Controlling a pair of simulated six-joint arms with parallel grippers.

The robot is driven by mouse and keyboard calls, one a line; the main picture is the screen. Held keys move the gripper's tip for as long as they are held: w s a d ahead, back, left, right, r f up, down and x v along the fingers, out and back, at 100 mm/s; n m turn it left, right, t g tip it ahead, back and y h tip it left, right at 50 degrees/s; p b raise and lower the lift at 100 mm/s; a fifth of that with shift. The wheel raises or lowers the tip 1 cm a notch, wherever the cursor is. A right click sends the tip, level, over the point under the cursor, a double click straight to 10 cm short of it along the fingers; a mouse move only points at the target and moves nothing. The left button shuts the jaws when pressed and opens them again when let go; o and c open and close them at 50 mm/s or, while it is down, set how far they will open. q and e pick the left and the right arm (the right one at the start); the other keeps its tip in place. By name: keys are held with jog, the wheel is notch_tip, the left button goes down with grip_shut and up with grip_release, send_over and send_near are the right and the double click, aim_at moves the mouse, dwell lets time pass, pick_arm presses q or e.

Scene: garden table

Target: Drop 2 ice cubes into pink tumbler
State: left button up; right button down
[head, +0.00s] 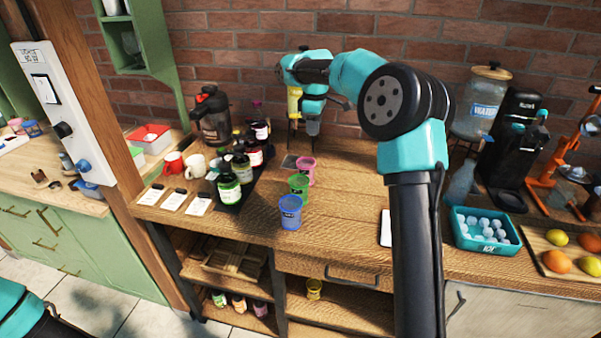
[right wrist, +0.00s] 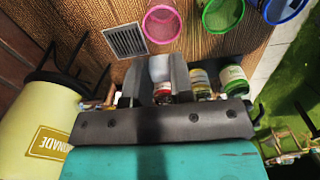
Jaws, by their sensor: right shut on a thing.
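The pink tumbler (head: 305,171) stands upright on the wooden table, behind the green and blue ones. It also shows at the top of the right wrist view (right wrist: 162,24); I cannot tell what is inside. My right gripper (head: 312,128) is above and behind it, near the wall. In the right wrist view its fingers are shut on a pale ice cube (right wrist: 159,68), held apart from the tumbler. More ice cubes (head: 486,227) lie in the teal ice box (head: 485,247) at the right. Only a piece of my left arm shows at the lower left; its gripper is out of view.
A green tumbler (head: 298,184) and a blue tumbler (head: 290,212) stand in front of the pink one. Dark bottles (head: 229,185) stand left of them. A yellow lemonade dispenser (head: 294,103) is at the back. The table right of the tumblers is mostly clear.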

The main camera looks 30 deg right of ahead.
jog(key=shift+f, duration=0.15)
jog(key=shift+f, duration=2.9)
jog(key=c, duration=0.9)
grip_release()
notch_tip(320, 180, up, 18)
jog(key=shift+f, duration=0.25)
jog(key=shift+a, duration=0.1)
